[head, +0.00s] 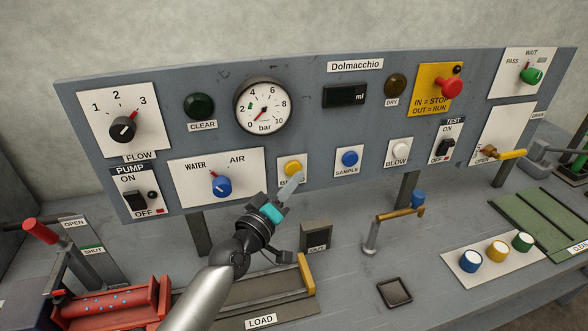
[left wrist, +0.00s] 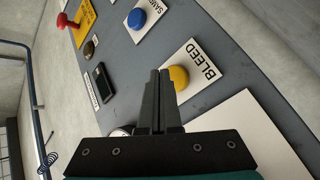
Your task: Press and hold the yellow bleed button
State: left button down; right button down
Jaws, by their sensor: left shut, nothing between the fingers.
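The yellow bleed button (head: 293,168) sits on a white plate in the lower middle of the grey panel. In the left wrist view the yellow button (left wrist: 180,77) shows just beside the fingertips, next to the printed word BLEED. My left gripper (head: 293,183) is shut and empty, and its fingertips are in front of the bleed plate, just below the button in the head view. In the left wrist view its closed fingers (left wrist: 159,75) partly cover the button's left edge. I cannot tell whether the tips touch it. My right gripper is not in view.
A blue sample button (head: 349,158) and a white blow button (head: 398,149) lie to the right on the panel. The blue water-air knob (head: 221,186) is to the left. A pressure gauge (head: 263,107) is above. A brass-handled tap (head: 390,222) stands on the bench.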

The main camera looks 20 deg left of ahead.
pick_arm(q)
jog(key=s+d, duration=0.1)
jog(key=s+d+p, duration=0.1)
jog(key=s+p, duration=0.1)
jog(key=s, duration=0.1)
jog(key=shift+s+d, duration=0.1)
jog(key=shift+d, duration=0.3)
dwell(0.6)
